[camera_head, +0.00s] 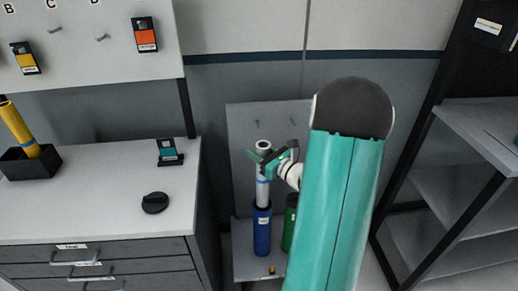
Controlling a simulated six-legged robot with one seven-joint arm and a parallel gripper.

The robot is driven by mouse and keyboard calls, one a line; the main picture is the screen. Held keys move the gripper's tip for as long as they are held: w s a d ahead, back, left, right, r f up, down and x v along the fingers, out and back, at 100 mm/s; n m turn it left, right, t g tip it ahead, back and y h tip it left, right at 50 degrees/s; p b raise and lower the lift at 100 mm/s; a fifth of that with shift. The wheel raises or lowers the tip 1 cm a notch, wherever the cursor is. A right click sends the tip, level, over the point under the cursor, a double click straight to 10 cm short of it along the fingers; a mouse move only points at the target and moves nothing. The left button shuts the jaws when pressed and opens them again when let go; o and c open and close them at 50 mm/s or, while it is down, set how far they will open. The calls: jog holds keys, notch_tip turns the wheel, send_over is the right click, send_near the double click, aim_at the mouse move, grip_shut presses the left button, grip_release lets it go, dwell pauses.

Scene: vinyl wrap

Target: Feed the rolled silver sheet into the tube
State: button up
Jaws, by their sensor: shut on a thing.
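The rolled silver sheet (263,191) stands roughly upright in the middle of the view, with a thin blue band around it. My gripper (264,157) is shut on it near its upper end, and the open top of the roll shows just above the fingers. A blue tube (262,235) with a small white label stands directly below the roll. The roll's lower end meets the tube's mouth; I cannot tell whether it is inside or just in front of or above the rim. A green tube (290,222) stands to the right, partly hidden by my arm.
A grey stand with a back panel (241,140) holds the tubes, and a small yellow item (271,270) lies at its front. A drawer cabinet (100,215) with a black round object (155,203) is on the left. A black-framed shelf (440,195) is on the right.

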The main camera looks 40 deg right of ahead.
notch_tip(320, 180, down, 9)
jog(key=shift+r, duration=0.15)
dwell(1.4)
jog(key=o, duration=1.4)
jog(key=shift+c, duration=0.2)
jog(key=shift+s, duration=0.1)
jog(key=s+d, duration=0.1)
jog(key=s, duration=1.2)
jog(key=shift+s, duration=0.3)
